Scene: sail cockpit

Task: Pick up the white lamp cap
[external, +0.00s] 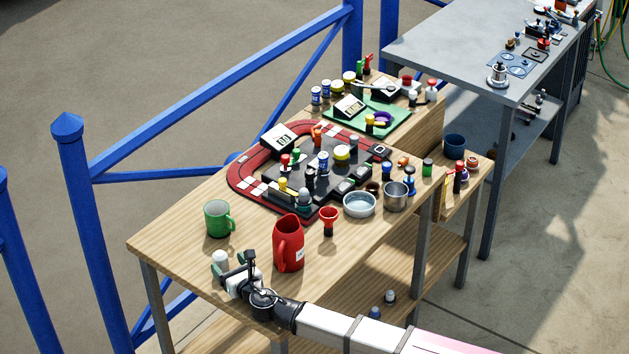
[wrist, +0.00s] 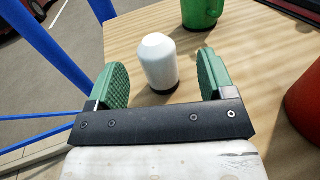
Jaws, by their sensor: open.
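The white lamp cap (wrist: 159,62) stands upright on the wooden table, with a dark band at its base. In the external view the cap (external: 220,258) is near the table's front left part, partly hidden by my gripper. My gripper (wrist: 162,82) is open, with its two green padded fingers on either side of the near side of the cap. There is a visible gap between the cap and each finger. In the external view my gripper (external: 233,270) is low over the table, just in front of the cap.
A green mug (external: 217,219) stands behind the cap. A red pitcher (external: 289,244) stands to the right of my gripper, with a red funnel-like cup (external: 328,220) beyond it. A black board with a red track (external: 250,167) and many small items fills the table's far part. The left corner is clear.

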